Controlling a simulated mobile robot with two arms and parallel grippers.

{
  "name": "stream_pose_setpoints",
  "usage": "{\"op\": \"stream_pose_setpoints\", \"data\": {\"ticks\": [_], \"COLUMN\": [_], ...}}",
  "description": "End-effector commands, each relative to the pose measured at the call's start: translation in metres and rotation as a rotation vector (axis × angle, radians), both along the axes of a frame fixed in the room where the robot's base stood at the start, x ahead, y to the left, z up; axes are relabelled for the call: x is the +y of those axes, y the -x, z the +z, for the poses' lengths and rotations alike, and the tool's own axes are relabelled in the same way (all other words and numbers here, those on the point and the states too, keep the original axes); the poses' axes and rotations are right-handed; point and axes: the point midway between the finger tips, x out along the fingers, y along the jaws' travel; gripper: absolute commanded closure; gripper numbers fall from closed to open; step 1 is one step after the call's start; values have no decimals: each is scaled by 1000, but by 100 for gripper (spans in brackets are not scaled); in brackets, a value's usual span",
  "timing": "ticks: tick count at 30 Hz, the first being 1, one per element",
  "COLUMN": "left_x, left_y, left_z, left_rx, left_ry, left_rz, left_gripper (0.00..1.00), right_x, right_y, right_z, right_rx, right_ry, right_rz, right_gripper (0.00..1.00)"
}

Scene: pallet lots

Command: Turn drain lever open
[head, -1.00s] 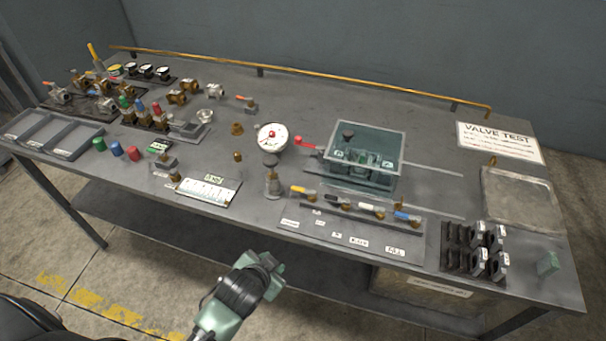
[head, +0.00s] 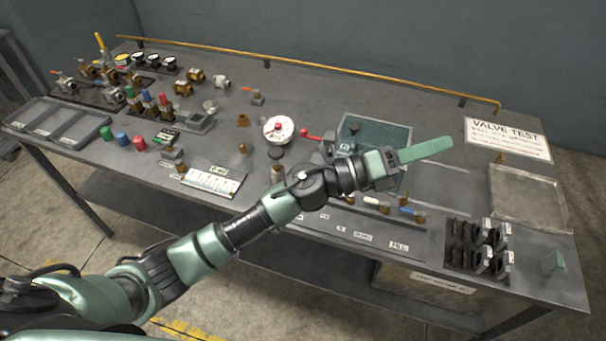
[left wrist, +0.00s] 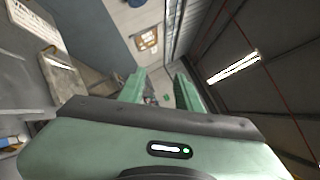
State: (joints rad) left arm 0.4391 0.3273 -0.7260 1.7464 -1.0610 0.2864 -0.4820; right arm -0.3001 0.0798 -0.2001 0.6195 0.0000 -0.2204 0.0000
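A red-handled lever (head: 312,135) sits at the left side of a clear greenish tank (head: 399,131); I cannot tell whether it is the drain lever. A row of colored-handled valves at the table front shows a white handle (head: 371,202) and a blue handle (head: 410,211); the rest of that row is hidden behind my left arm. My left gripper (head: 425,150) is above the table in front of the tank, pointing right and covering part of it. In the left wrist view its two fingers (left wrist: 159,90) stand apart with nothing between them. My right gripper is out of view.
A round white gauge (head: 278,129) stands left of the tank. A brass rail (head: 310,67) runs along the back.

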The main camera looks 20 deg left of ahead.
Motion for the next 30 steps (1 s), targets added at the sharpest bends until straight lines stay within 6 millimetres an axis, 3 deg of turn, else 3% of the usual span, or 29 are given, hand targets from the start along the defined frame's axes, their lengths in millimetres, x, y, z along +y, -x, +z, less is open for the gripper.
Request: {"op": "stream_pose_setpoints", "data": {"ticks": [1,3,5,8,9,12,15,19,23,30], "left_x": [-16,-28,-25,12,36,109,179,236,254,253], "left_y": [8,20,24,16,8,-16,-36,-48,-49,-48], "left_z": [-8,-35,-64,-115,-131,-154,-155,-143,-142,-175], "left_rx": [-131,-297,-420,-572,-609,-636,-596,-526,-492,-489], "left_ry": [-152,-381,-588,-946,-1088,-1415,-1665,-1846,-1900,-1897], "left_rz": [-95,-236,-356,-552,-627,-790,-913,-1006,-1037,-1041], "left_gripper": [66,66,66,66,66,66,66,66,66,66], "right_x": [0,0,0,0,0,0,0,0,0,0], "right_y": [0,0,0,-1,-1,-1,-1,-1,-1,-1], "right_z": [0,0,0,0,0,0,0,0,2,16], "right_rx": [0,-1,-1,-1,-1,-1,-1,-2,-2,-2], "right_ry": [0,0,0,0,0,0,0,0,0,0], "right_rz": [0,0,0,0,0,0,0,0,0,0], "right_gripper": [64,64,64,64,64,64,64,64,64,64]}}
